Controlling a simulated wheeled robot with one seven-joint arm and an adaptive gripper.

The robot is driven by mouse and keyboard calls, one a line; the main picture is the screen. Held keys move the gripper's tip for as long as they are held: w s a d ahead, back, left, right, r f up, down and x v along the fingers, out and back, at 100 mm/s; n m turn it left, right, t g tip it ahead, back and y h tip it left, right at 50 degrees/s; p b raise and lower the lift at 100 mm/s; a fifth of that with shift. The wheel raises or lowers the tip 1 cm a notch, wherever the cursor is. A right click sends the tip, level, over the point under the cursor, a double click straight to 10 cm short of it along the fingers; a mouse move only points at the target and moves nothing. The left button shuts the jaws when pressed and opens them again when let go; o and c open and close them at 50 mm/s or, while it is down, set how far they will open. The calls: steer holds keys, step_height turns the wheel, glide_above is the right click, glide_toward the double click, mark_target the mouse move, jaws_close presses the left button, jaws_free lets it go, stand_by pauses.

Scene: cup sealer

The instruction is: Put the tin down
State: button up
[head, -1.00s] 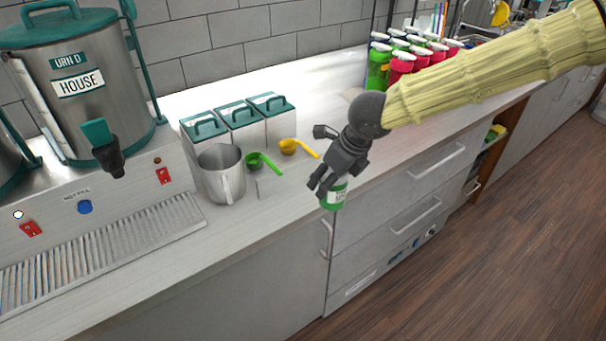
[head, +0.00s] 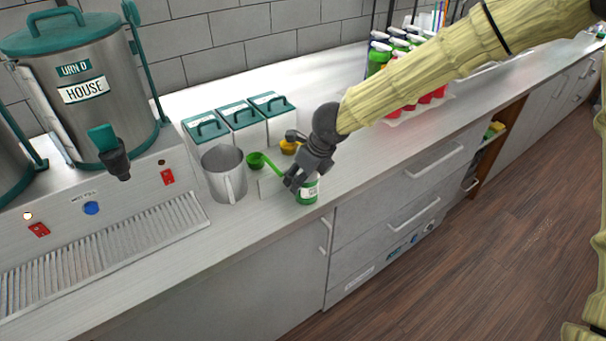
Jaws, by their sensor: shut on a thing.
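The tin (head: 309,190) is a small green can with a white label, in the middle of the head view. It is upright over the front part of the counter, close to the front edge. My gripper (head: 298,182) is shut on it and hides its top and left side. Whether its base touches the counter I cannot tell.
A metal pitcher (head: 224,175) stands left of the tin. A green scoop (head: 258,161) and a yellow scoop (head: 289,146) lie behind my gripper. Three lidded canisters (head: 240,120) stand further back. Bare counter (head: 385,150) lies to the right.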

mark_target(316, 185)
steer(key=shift+d+f, duration=0.1)
steer(key=shift+f, duration=0.05)
steer(key=o, duration=1.1)
steer(key=shift+o, duration=0.2)
steer(key=b+v, duration=0.1)
steer(key=v, duration=1.1)
